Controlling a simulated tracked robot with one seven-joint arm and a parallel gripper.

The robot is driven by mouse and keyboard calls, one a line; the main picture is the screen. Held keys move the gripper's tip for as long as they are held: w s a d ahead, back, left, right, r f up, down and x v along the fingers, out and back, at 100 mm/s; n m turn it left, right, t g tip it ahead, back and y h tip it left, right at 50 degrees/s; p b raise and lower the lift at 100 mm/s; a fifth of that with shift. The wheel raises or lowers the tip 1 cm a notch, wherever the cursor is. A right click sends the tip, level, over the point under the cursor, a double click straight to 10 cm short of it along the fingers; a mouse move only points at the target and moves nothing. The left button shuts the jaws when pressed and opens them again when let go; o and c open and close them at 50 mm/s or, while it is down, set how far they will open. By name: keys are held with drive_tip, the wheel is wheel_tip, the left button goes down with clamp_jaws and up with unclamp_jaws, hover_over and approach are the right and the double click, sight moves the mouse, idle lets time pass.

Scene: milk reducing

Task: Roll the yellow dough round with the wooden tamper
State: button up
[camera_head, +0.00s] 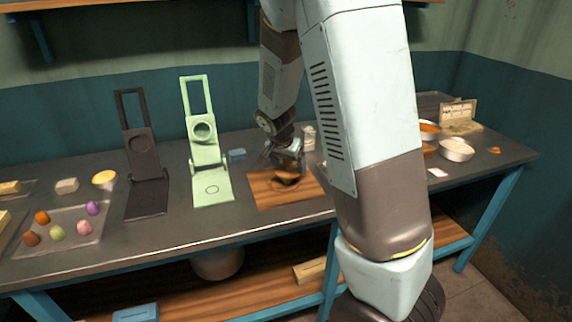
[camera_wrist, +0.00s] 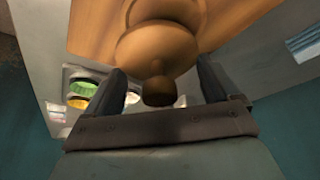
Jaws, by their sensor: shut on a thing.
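The wooden tamper (camera_wrist: 158,45) fills the middle of the wrist view, seen along its handle, with its rounded knob towards the camera. My gripper (camera_wrist: 160,70) is shut on it, one dark finger on each side. In the head view my gripper (camera_head: 289,157) is low over the wooden board (camera_head: 262,190), and the tamper (camera_head: 287,181) shows below it at the board. I cannot see yellow dough under the tamper; the tamper and my gripper hide that spot. I cannot tell whether the tamper touches the board.
A light green press (camera_head: 210,160) and a dark press (camera_head: 146,165) stand left of the board. A tray (camera_head: 75,246) of several coloured balls lies further left. A small blue block (camera_head: 237,155) sits behind the board. Bowls, including a white-filled one (camera_head: 457,148), stand at right.

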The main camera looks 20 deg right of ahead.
idle(0.3)
drive_tip(key=shift+r, duration=4.05)
